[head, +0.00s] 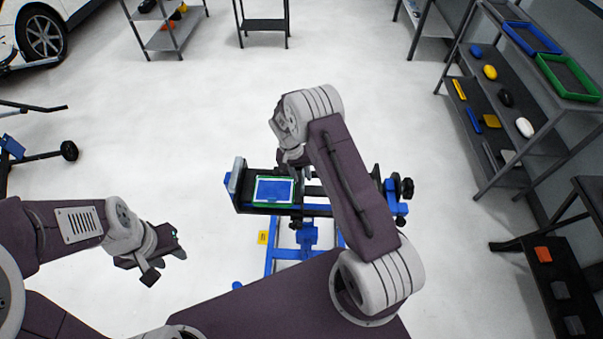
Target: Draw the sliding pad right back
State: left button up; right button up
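A blue-framed clamping stand (309,236) stands on the floor in the middle of the head view, with a dark bar across its top. A light grey upright pad (236,177) is at the bar's left end. A blue panel with a white border and green edge (273,190) lies on the bar beside it. My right gripper (293,165) points down over the bar, just right of the panel; whether it touches anything is unclear. My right arm hides the bar's right part, so I cannot make out a sliding pad there. My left gripper (165,264) is open and empty, left of the stand.
A black knob (403,188) sticks out at the stand's right end. A small yellow item (263,237) is by the stand's lower frame. Shelves with trays and coloured items (505,100) line the right side. The floor around the stand is mostly clear.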

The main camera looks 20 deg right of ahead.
grip_shut()
dwell(1.4)
